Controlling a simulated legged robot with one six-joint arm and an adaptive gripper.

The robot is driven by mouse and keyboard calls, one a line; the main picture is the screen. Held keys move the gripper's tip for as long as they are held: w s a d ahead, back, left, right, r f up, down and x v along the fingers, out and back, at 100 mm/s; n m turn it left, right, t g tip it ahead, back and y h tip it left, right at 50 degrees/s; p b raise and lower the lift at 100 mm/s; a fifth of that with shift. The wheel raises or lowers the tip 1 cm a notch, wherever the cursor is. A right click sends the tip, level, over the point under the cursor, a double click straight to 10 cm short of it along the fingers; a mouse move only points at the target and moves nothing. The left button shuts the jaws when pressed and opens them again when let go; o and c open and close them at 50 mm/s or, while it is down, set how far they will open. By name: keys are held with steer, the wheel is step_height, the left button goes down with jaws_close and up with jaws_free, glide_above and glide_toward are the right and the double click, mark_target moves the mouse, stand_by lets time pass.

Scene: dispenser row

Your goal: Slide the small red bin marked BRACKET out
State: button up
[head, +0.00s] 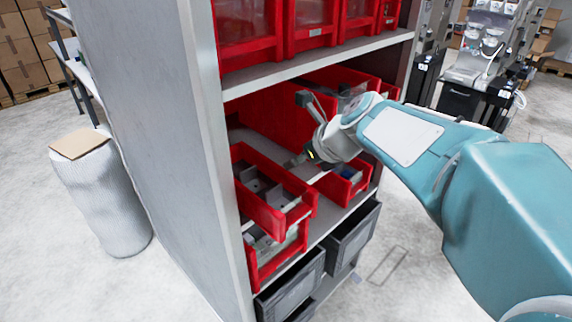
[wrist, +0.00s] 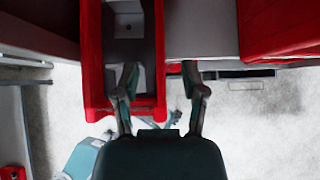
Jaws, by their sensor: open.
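Several red bins stand on the shelf, and I cannot read the word BRACKET on any of them. One red bin (head: 248,202) with grey dividers juts out at the left in the head view. A smaller red bin (head: 357,190) sits to its right, partly behind my arm. My gripper (head: 300,131) is open and empty, inside the shelf opening above these bins. In the wrist view my open gripper (wrist: 160,78) has one finger over a divided red bin (wrist: 92,60) and the other past its right wall. I cannot tell whether the fingers touch it.
The grey shelf side panel (head: 160,120) rises left of the bins. More red bins (head: 312,22) stand on the shelf above, and dark drawers (head: 350,238) sit below. A white drum (head: 100,205) stands left on open floor.

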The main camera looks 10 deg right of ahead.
steer(key=shift+v, duration=1.85)
steer(key=shift+s, duration=0.1)
steer(key=s+d+f+n+g+h, duration=0.1)
steer(key=s+f+n, duration=0.3)
steer(key=s+n, duration=0.5)
steer(key=s+d+f+n+h, duration=0.1)
steer(key=s+f+n+h, duration=0.3)
steer(key=s+n, duration=0.6)
steer(key=n, duration=1)
steer(key=shift+s+f+g, duration=0.3)
steer(key=shift+g, duration=0.1)
